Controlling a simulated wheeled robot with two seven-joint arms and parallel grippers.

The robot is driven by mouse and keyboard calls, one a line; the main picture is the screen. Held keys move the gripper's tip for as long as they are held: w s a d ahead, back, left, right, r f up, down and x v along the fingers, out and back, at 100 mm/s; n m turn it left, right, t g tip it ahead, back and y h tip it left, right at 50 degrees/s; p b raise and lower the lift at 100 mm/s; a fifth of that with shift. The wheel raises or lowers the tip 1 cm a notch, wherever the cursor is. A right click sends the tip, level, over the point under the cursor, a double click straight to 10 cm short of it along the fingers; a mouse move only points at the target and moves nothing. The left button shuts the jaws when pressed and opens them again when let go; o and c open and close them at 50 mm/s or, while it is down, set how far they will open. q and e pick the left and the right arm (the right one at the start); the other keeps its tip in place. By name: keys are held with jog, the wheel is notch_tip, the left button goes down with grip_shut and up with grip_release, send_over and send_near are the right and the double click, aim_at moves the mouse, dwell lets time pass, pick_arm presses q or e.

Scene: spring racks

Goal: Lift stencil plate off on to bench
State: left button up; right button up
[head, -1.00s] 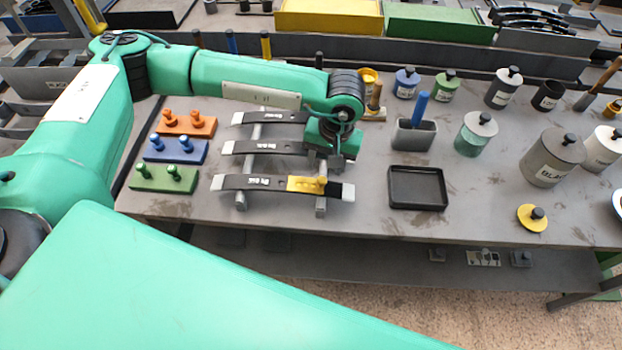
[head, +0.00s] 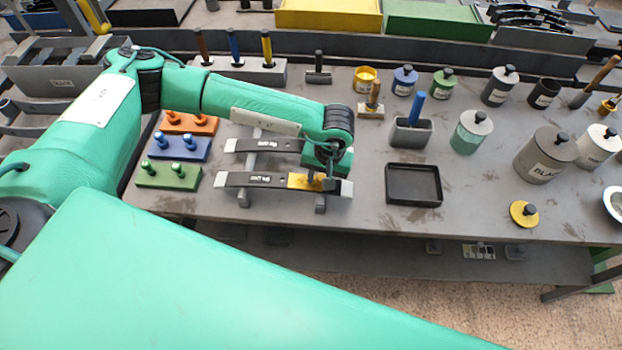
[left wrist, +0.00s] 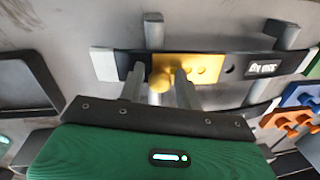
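The yellow stencil plate (head: 298,182) lies on the right part of the front dark leaf spring (head: 238,179), which rests across two grey rails. In the left wrist view the plate (left wrist: 206,64) shows holes and a round yellow knob (left wrist: 160,82). My left gripper (head: 318,182) is low over the plate, pointing down. In the left wrist view its two fingers (left wrist: 160,86) stand apart on either side of the knob, with small gaps showing, so contact is not visible. My arm hides part of the springs behind. My right gripper is not in view.
Orange, blue and green blocks (head: 172,174) with knobs stand left of the springs. An empty black tray (head: 413,203) lies to the right, behind it a grey holder (head: 411,138) with a blue handle. Several lidded pots stand farther right. Bare bench (head: 465,200) shows right of the tray.

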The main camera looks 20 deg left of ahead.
pick_arm(q)
jog(key=c, duration=0.5)
jog(key=shift+r, duration=0.15)
jog(key=shift+r, duration=0.2)
notch_tip(320, 180, up, 20)
jog(key=b, duration=0.6)
jog(key=shift+f, duration=0.25)
